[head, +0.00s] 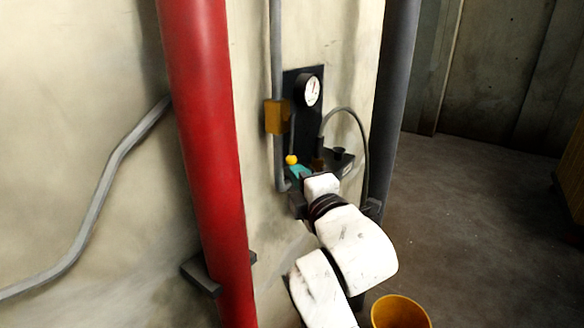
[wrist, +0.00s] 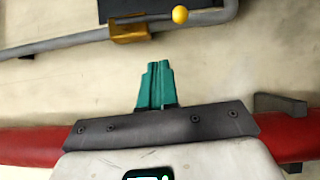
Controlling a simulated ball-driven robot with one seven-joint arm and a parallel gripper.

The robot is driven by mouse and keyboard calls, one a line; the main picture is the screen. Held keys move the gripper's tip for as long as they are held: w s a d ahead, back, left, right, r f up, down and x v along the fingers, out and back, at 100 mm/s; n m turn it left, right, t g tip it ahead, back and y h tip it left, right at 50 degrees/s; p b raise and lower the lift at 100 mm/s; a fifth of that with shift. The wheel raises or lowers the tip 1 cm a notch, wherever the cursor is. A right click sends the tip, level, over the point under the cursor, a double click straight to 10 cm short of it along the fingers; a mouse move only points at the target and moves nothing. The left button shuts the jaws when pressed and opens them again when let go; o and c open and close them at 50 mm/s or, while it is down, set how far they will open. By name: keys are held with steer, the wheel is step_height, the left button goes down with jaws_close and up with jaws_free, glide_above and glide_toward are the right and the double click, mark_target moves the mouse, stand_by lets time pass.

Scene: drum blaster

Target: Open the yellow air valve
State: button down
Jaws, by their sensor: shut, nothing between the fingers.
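A small yellow ball knob (head: 291,160), which looks like the end of the air valve's handle, shows by the wall panel in the head view. It also shows near the top edge of the wrist view (wrist: 180,14). The valve body is hard to make out. My gripper (head: 298,172) has teal fingers and is just below and right of the knob in the head view. In the wrist view my gripper (wrist: 157,68) has its fingers together with nothing between them. The knob lies beyond the fingertips with a visible gap.
A dark panel with a round gauge (head: 312,90) is on the wall above. A yellow-orange box (head: 277,117) sits on a grey conduit. A thick red pipe (head: 205,150) stands left. A curved hose and small dark shelf (head: 340,160) are right. An orange bucket (head: 400,312) is below.

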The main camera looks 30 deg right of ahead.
steer(key=shift+v, duration=1.2)
steer(key=s+a+f+m+g+y, duration=0.1)
steer(key=s+f+m+g, duration=0.35)
steer(key=f, duration=0.65)
steer(key=s+f+m+g+y, duration=0.1)
steer(key=s+f+m+g, duration=0.3)
steer(key=f, duration=0.8)
steer(key=s+f+m+g, duration=0.2)
steer(key=s+f, duration=0.2)
steer(key=s, duration=0.3)
steer(key=s+a+f+m+g+y+p, duration=0.1)
steer(key=s+f+m+g, duration=0.2)
steer(key=s+f, duration=0.2)
steer(key=s+a+f+m+g+y, duration=0.1)
steer(key=s+f, duration=0.4)
steer(key=s, duration=0.6)
steer(key=shift+f+m+g, duration=0.15)
steer(key=shift+m+g, duration=0.6)
steer(key=shift+g, duration=0.4)
